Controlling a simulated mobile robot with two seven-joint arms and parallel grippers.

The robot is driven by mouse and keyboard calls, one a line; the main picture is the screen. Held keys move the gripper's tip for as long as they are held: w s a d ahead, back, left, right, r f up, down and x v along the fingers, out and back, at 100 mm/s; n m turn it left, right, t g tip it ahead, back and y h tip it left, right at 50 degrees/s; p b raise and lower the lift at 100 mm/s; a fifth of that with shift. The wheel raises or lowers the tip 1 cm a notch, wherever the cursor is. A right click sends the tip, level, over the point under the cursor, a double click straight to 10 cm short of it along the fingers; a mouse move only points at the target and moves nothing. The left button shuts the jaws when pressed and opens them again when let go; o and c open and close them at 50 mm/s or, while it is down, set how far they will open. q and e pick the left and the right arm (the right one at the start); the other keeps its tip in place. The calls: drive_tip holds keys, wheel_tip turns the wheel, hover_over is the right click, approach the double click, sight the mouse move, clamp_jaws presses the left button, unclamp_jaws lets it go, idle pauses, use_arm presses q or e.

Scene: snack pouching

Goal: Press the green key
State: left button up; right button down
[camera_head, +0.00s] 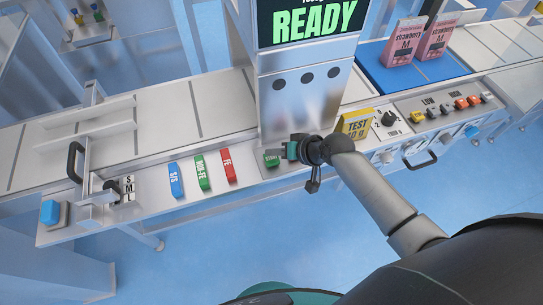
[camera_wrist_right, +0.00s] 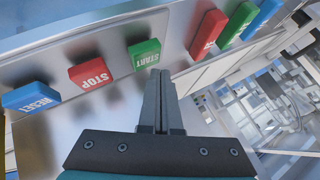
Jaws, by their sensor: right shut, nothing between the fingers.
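A green START key (camera_head: 271,160) sits on the machine's front panel in the head view, just left of my right gripper (camera_head: 284,153). It also shows in the right wrist view (camera_wrist_right: 144,54). My right gripper is shut and empty. In the wrist view its fingertips (camera_wrist_right: 158,76) lie at the lower right edge of the START key; I cannot tell whether they touch it. A second green piece, the NON-FE block (camera_head: 202,173), stands between the blue S/S block (camera_head: 176,180) and the red FE block (camera_head: 228,165). My left gripper is not in view.
A red STOP key (camera_wrist_right: 91,73) and a blue RESET key (camera_wrist_right: 31,97) sit beside START; my gripper hides them in the head view. A READY screen (camera_head: 315,18) stands above. A yellow TEST block (camera_head: 355,124) and pink strawberry pouches (camera_head: 403,42) are at right.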

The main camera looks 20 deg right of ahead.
drive_tip(key=shift+f, duration=0.1)
idle(0.7)
drive_tip(key=shift+f, duration=0.3)
